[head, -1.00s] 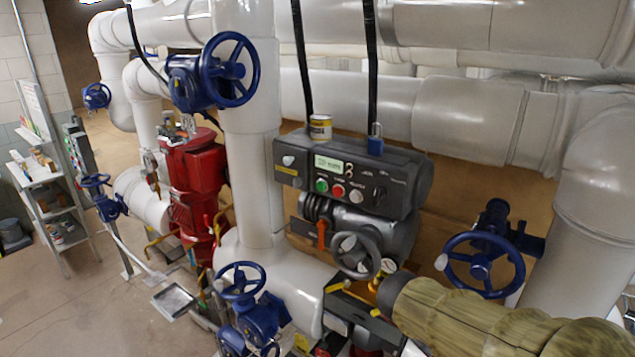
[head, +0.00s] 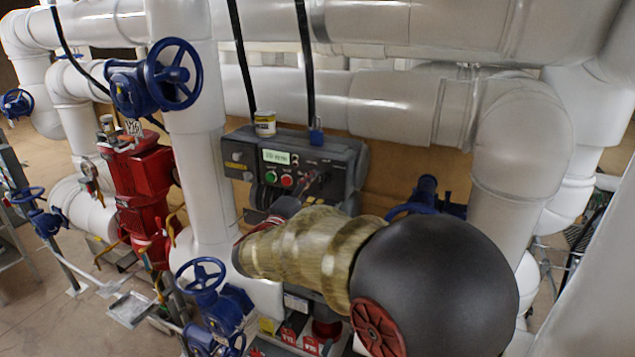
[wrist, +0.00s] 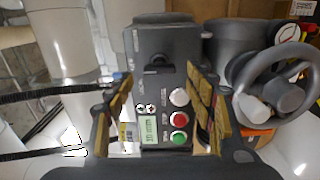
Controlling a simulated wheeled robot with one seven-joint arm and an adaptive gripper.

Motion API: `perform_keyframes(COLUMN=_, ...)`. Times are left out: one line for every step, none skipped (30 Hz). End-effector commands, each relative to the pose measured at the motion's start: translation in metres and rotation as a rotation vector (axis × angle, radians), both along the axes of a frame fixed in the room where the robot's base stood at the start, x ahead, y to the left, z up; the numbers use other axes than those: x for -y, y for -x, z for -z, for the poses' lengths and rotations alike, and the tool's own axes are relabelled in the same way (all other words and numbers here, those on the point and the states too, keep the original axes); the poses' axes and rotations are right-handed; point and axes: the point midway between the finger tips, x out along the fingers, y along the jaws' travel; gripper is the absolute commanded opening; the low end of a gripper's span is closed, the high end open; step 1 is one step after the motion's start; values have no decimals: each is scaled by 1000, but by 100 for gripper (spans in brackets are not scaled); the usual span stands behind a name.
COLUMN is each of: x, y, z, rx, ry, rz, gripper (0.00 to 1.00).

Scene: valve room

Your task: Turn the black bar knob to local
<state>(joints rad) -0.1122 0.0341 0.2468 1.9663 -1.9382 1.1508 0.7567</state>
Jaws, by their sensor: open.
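The black bar knob (wrist: 158,67) sits on the dark control box (wrist: 178,52), near the top middle of the wrist view. Its labels are too small to read, so I cannot tell which position it points to. My gripper (wrist: 158,80) is open, with one yellow-padded finger on each side of the picture and the knob seen between the fingertips. Nothing is held, and I cannot tell how far the tips are from the panel. In the head view the control box (head: 348,155) stands ahead, and my gripper and arm cover its lower right part, hiding the knob.
A grey button (wrist: 179,97), red button (wrist: 179,119), green button (wrist: 180,139) and lit display (wrist: 149,129) lie near the fingers. A grey handwheel (wrist: 245,100) is at right. A can (head: 265,124) and blue padlock (head: 316,135) are on the box top. White pipes surround it.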

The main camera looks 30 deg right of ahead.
Motion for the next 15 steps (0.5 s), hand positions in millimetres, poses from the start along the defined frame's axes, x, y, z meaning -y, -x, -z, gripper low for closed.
perform_keyframes(x=8, y=-5, z=-2, rx=0, ry=1, rz=3, gripper=55)
perform_keyframes(x=12, y=-8, z=-2, rx=0, ry=1, rz=4, gripper=55)
perform_keyframes(x=17, y=-12, z=-1, rx=-1, ry=0, rz=4, gripper=55)
perform_keyframes(x=20, y=-15, z=-1, rx=-2, ry=0, rz=3, gripper=55)
perform_keyframes(x=23, y=-17, z=-2, rx=-2, ry=1, rz=3, gripper=55)
perform_keyframes(x=27, y=-20, z=-2, rx=-2, ry=1, rz=3, gripper=55)
perform_keyframes(x=29, y=-22, z=-1, rx=-2, ry=1, rz=3, gripper=55)
perform_keyframes(x=31, y=-24, z=-1, rx=-1, ry=1, rz=2, gripper=55)
perform_keyframes(x=34, y=-26, z=-1, rx=0, ry=0, rz=2, gripper=55)
perform_keyframes(x=35, y=-27, z=-1, rx=0, ry=0, rz=1, gripper=55)
perform_keyframes(x=36, y=-28, z=-1, rx=0, ry=0, rz=1, gripper=55)
perform_keyframes(x=38, y=-29, z=-1, rx=0, ry=0, rz=1, gripper=55)
perform_keyframes(x=38, y=-30, z=-1, rx=-1, ry=1, rz=1, gripper=55)
perform_keyframes(x=39, y=-30, z=-1, rx=-1, ry=1, rz=0, gripper=55)
perform_keyframes(x=39, y=-30, z=-1, rx=-1, ry=1, rz=0, gripper=55)
